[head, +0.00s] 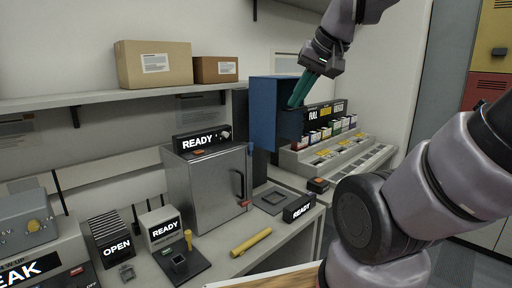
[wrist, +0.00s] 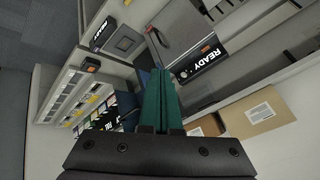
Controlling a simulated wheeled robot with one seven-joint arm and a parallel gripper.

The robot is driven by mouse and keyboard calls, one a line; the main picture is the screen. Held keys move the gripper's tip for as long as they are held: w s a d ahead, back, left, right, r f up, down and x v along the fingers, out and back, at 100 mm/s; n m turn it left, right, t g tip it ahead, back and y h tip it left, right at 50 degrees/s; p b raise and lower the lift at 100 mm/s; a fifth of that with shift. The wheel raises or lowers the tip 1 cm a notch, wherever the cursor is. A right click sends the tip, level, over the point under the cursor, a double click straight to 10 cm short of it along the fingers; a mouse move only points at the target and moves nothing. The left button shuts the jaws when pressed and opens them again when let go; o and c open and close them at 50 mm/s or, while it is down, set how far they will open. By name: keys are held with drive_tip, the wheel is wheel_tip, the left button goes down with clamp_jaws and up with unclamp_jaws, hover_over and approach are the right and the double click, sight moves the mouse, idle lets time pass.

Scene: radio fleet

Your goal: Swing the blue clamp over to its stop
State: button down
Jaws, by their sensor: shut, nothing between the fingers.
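I cannot pick out a blue clamp or its stop for certain. A blue-grey block (head: 28,222) with a yellow knob sits at the far left edge of the head view, above a partly cut-off display reading "EAK". A bright blue box or panel (head: 264,112) stands at the back, right of the metal cabinet. My gripper (head: 296,102) has teal fingers, closed together and empty, pointing down in front of this blue box's right side. Whether they touch it I cannot tell. In the wrist view my gripper (wrist: 158,40) hides part of the blue surface.
A metal cabinet (head: 208,185) with a "READY" display stands mid-bench. A yellow cylinder (head: 251,242) and a black fixture (head: 180,263) lie in front. A stepped rack (head: 325,150) of small packs stands right of the blue box. Cardboard boxes (head: 153,64) sit on the shelf.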

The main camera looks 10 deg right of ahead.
drive_tip(key=w+f+y, duration=0.1)
drive_tip(key=w, duration=0.6)
approach(251, 149)
wheel_tip(251, 149, up, 3)
drive_tip(key=s+d, duration=0.1)
drive_tip(key=d, duration=0.2)
drive_tip(key=shift+s, duration=0.1)
drive_tip(key=shift+a, duration=0.1)
drive_tip(key=x, duration=1)
